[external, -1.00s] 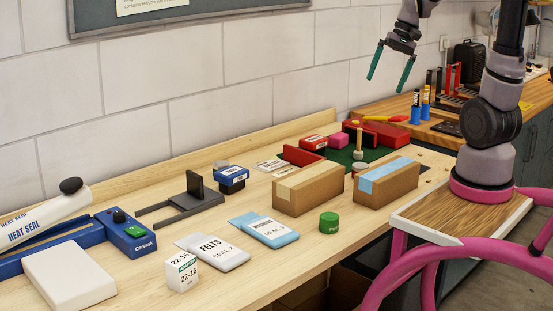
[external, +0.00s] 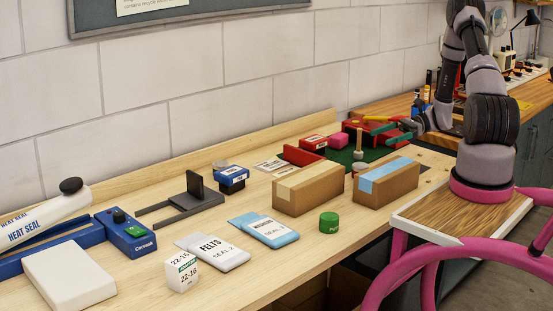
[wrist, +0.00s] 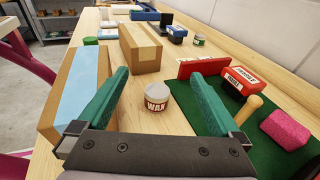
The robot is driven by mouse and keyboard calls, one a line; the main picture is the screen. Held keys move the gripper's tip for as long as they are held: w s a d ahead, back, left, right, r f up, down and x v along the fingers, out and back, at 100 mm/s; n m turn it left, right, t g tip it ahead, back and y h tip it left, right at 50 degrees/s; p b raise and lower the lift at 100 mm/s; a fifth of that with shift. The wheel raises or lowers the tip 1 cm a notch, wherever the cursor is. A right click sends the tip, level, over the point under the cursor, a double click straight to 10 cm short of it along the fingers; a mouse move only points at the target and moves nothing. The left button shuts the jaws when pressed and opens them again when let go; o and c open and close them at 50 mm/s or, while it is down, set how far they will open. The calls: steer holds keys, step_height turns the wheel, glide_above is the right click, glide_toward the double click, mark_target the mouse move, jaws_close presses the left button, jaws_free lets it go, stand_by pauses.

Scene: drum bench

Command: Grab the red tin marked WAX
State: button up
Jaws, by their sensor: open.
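A small round tin marked WAX (wrist: 157,102) stands upright on the bench. In the wrist view it has a grey lid and a pale label with dark letters; red does not show clearly there. In the external view my gripper (external: 387,133) is above the far part of the bench, behind and right of the tin.
A blue-taped cardboard box (wrist: 78,85) and a tan-taped box (wrist: 140,48) stand close to the tin. On the other side are a green mat (wrist: 233,132), a red plate (wrist: 202,66), a wooden-handled tool (wrist: 244,111) and a pink block (wrist: 287,128). Another silver-lidded tin (wrist: 198,39) stands farther off.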

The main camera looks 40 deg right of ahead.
glide_toward(365, 164)
steer(key=a, duration=0.1)
steer(key=a+f, duration=0.1)
steer(key=shift+w+a+f, duration=0.2)
steer(key=shift+w+a, duration=0.1)
steer(key=shift+w, duration=0.05)
steer(key=shift+x, duration=3.75)
steer(key=shift+w, duration=0.1)
steer(key=c, duration=1.5)
